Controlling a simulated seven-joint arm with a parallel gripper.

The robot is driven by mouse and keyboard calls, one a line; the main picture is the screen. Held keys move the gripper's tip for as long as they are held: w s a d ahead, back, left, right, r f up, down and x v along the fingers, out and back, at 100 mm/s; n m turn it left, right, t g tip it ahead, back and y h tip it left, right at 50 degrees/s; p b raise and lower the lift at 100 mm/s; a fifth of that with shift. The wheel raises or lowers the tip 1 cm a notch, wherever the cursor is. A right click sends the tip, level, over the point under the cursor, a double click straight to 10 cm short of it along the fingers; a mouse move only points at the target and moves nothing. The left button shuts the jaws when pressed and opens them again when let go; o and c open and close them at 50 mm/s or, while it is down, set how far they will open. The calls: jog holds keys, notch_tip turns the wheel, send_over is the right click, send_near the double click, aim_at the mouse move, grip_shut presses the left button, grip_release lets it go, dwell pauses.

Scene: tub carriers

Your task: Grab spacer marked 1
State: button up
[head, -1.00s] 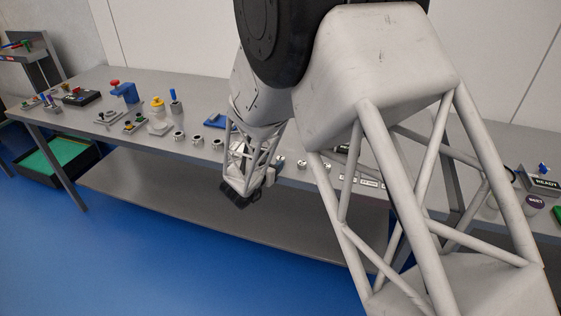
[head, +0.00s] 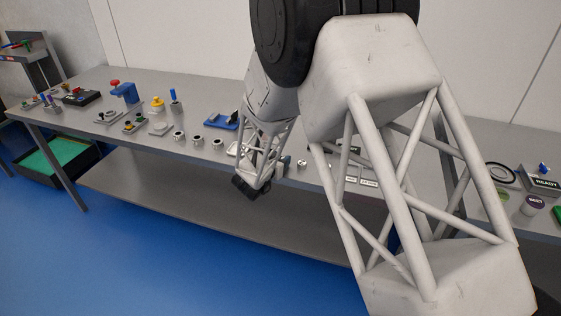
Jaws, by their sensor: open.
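Several small metal cylinders that look like spacers stand along the front of the grey table. Three are in a row left of my arm: a left one (head: 178,137), a middle one (head: 197,140) and a right one (head: 217,144). Another small metal piece (head: 301,163) is just right of my arm. Any numbers on them are too small to read, so I cannot tell which is marked 1. My gripper (head: 250,190) is open, in front of and below the table's front edge, to the right of the row. Its fingers are dark and small, with nothing visible between them.
A blue tray (head: 222,122) lies behind the row, left of my arm. A yellow knob-like part (head: 157,104), a blue clamp with a red top (head: 124,92) and a black box (head: 81,97) stand further left. Small labels (head: 369,183) lie right. My arm hides the table's middle.

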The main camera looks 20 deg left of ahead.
jog(key=shift+w+d, duration=0.1)
jog(key=shift+w, duration=0.2)
dwell(0.4)
jog(key=c, duration=0.7)
